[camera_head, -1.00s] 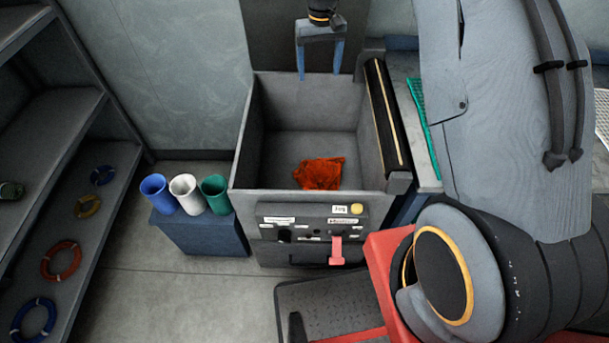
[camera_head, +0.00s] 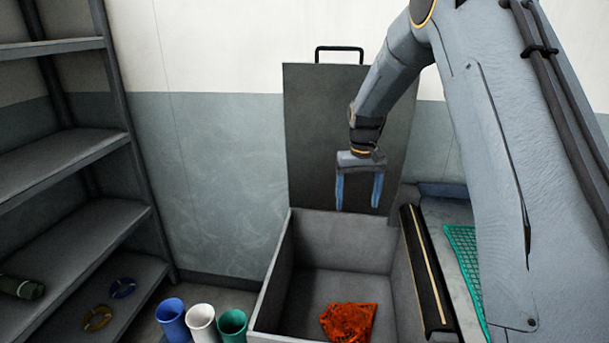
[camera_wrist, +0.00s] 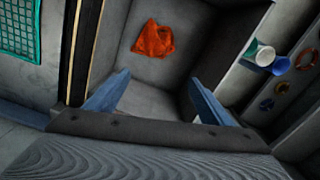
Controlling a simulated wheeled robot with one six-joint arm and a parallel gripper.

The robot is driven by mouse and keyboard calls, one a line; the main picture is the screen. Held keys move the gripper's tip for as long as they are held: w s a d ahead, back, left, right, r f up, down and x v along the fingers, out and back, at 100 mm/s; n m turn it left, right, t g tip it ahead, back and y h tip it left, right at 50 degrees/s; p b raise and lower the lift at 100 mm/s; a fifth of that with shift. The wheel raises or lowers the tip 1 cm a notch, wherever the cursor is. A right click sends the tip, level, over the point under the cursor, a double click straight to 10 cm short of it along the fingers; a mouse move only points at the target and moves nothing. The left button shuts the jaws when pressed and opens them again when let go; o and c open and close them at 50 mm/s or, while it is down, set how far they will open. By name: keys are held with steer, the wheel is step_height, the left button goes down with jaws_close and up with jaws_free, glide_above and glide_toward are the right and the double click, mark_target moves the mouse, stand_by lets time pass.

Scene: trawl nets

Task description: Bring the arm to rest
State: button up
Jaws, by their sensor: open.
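My gripper (camera_head: 358,190) is open and empty, its two blue fingers pointing down above the grey open-topped bin. In the wrist view my gripper (camera_wrist: 155,98) shows both fingers spread with nothing between them. The bin (camera_head: 270,290) has its dark lid (camera_head: 325,130) standing raised behind it. A crumpled orange net or cloth (camera_head: 348,322) lies on the bin floor, below and apart from the fingers. It also shows in the wrist view (camera_wrist: 154,40). My arm reaches in from the right and bends down to the gripper.
Blue (camera_head: 171,318), white (camera_head: 201,322) and green (camera_head: 232,324) cups stand left of the bin. A grey shelf (camera_head: 75,155) with rings fills the left. A black bar with a pale strip (camera_head: 427,270) edges the bin's right side, beside green netting (camera_head: 466,270).

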steer(key=s+f+t+b, duration=0.1)
steer(key=s+b, duration=0.3)
steer(key=s, duration=2.6)
steer(key=shift+s+d+f+m, duration=0.2)
steer(key=shift+d+f+m, duration=0.2)
steer(key=shift+d+f, duration=0.1)
